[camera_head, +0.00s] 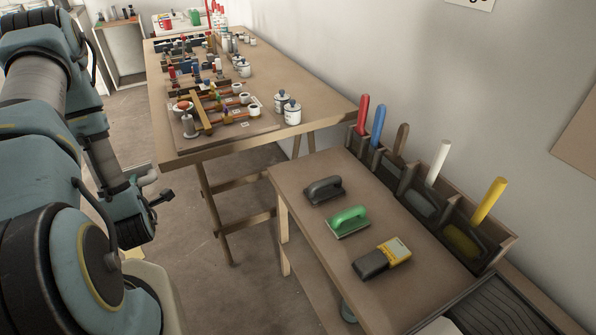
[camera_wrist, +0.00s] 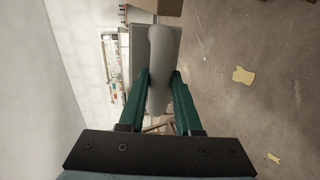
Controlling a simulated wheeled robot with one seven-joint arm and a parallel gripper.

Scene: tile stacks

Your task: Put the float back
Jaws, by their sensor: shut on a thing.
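In the wrist view my gripper (camera_wrist: 161,78) is shut on a pale grey handle of a float (camera_wrist: 163,45). A flat grey plate shows behind that handle. In the head view the end of my arm is at the left, over the floor and apart from both tables, and the held float cannot be made out clearly. A dark grey float (camera_head: 324,190) and a green float (camera_head: 348,222) lie on the small table (camera_head: 310,235). A wooden rack (camera_head: 505,240) along the wall has several compartments with upright coloured handles.
A yellow and dark block-like tool (camera_head: 382,258) lies near the front of the small table. A long table (camera_head: 200,150) at the back holds several jars and tools. A dark ribbed surface (camera_head: 505,310) is at the bottom right. Yellow scraps (camera_wrist: 243,76) lie on the floor.

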